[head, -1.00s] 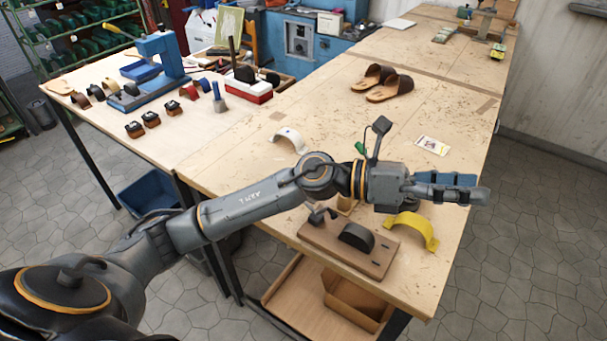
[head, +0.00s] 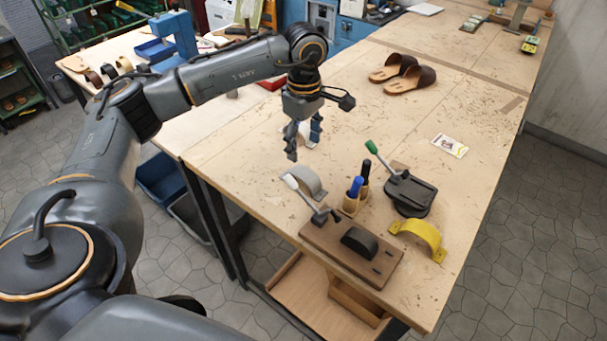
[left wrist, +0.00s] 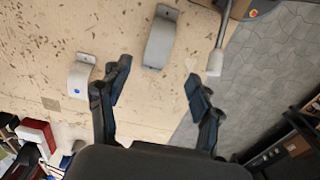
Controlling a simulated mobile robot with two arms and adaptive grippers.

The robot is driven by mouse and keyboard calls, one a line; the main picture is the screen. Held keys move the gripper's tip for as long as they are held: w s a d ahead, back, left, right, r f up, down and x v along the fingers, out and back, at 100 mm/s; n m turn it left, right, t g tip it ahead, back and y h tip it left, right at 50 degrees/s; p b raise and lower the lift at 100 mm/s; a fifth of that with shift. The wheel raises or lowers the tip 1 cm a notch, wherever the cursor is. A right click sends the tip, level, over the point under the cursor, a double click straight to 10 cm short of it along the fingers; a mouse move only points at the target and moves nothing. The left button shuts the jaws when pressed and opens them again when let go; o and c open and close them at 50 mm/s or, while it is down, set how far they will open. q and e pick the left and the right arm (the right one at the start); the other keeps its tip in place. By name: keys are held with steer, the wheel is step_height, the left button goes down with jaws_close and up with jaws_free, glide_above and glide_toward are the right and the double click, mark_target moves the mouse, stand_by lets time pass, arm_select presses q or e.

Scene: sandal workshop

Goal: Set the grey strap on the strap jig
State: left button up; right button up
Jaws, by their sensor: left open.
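The grey strap (head: 308,181), a curved arch, stands on the bench beside the strap jig. The strap jig (head: 335,243) is a brown board with a black rounded form (head: 360,241) and a clamp with a white-tipped handle (head: 292,182). The form is bare. My left gripper (head: 303,148) points down, open and empty, above the bench just behind the grey strap. In the left wrist view the grey strap (left wrist: 160,43) lies ahead of and between the open fingers (left wrist: 158,75), apart from them. My right gripper is not in view.
A white strap with a blue dot (left wrist: 80,78) is close to the left finger in the wrist view. A yellow strap (head: 420,236), a black press with green handle (head: 408,190) and an upright tool holder (head: 352,203) surround the jig. Sandals (head: 405,75) lie farther back.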

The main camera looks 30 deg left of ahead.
mark_target(303, 172)
arm_select(q)
step_height(303, 172, down, 4)
steer(key=shift+r+p, duration=0.25)
steer(key=shift+p, duration=0.05)
steer(key=f+p, duration=0.2)
steer(key=f, duration=0.1)
steer(key=f+p, duration=0.1)
steer(key=shift+w+a+f, duration=0.1)
steer(key=shift+a+f, duration=0.15)
steer(key=shift+f, duration=0.45)
steer(key=c, duration=1)
